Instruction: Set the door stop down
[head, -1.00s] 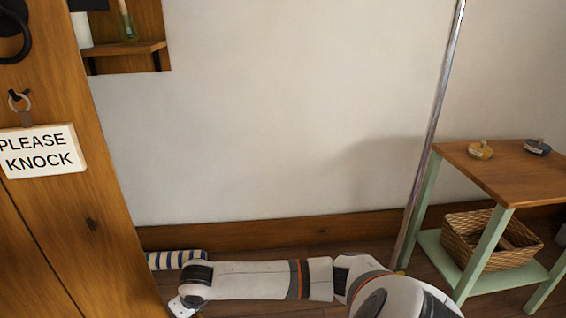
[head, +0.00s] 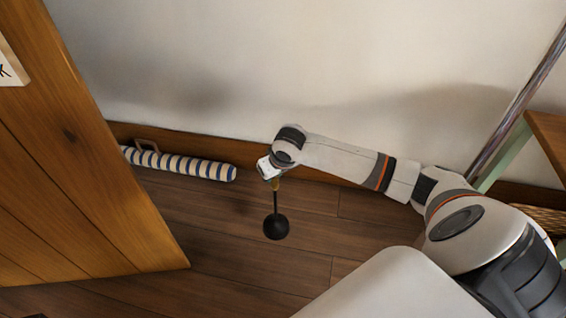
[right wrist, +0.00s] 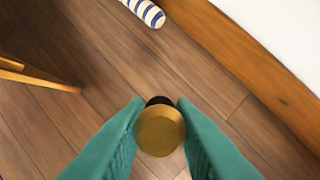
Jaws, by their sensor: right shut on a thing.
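The door stop (head: 276,227) has a dark round base, a thin dark stem and a brass top. It hangs upright below my right gripper (head: 272,180). In the right wrist view the two teal fingers of the right gripper (right wrist: 160,108) are shut on the door stop, one on each side of its round brass top (right wrist: 160,132). Part of the dark base shows just past the top. The base is over bare floorboards; I cannot tell for sure whether it touches them. My left gripper is in neither view.
A wooden door (head: 85,190) stands at the left, its lower edge near the floor. A blue-and-white striped draught excluder (head: 190,167) lies along the skirting. A metal pole (head: 520,95) and a small table (head: 548,135) are at the right. The plank floor (head: 225,240) around the base is clear.

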